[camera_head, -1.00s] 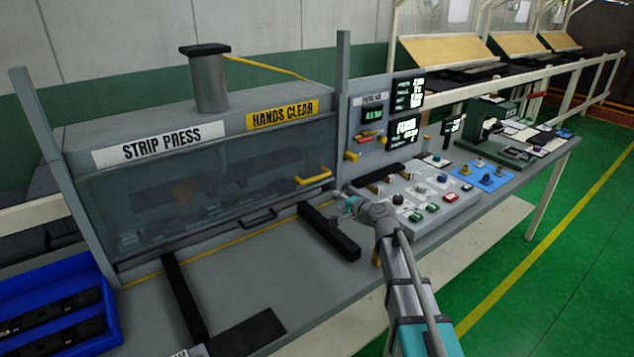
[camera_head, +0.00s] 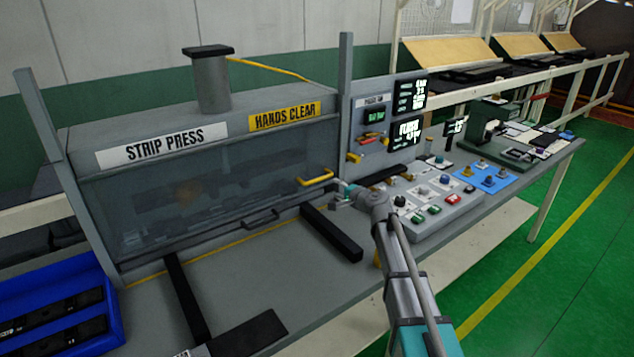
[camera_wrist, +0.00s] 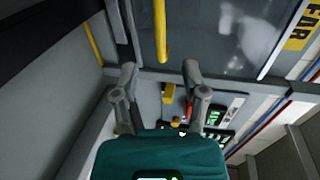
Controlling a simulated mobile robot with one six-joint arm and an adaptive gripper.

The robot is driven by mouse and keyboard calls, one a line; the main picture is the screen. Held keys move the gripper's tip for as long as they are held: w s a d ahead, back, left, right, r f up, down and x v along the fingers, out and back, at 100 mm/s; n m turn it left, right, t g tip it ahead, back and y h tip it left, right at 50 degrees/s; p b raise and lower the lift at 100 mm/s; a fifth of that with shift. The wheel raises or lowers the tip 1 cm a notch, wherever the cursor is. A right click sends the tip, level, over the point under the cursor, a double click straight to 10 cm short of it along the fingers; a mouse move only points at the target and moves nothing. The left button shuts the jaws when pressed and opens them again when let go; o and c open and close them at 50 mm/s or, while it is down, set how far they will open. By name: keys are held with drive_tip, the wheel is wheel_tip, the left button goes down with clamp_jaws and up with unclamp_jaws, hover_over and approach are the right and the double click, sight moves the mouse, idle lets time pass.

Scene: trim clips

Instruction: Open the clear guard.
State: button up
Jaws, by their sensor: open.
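The clear guard (camera_head: 215,180) is a see-through panel across the front of the strip press, and it is down. A yellow handle (camera_head: 317,179) sticks out near its lower right corner, and a dark handle (camera_head: 261,218) is at its lower edge. My gripper (camera_head: 345,189) is just right of the yellow handle in the head view. In the wrist view my gripper (camera_wrist: 160,74) is open and empty. The yellow handle (camera_wrist: 161,30) lies ahead, lined up between the two fingers but apart from them.
A grey button panel (camera_head: 435,204) stands right of my gripper, below an upright display board (camera_head: 372,125). A black bar (camera_head: 331,233) lies on the bench in front of the press. A blue bin (camera_head: 60,310) is at the left. The front bench top is largely clear.

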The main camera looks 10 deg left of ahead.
sight(318, 180)
drive_tip(key=b+x, duration=0.2)
drive_tip(key=x, duration=1)
clamp_jaws()
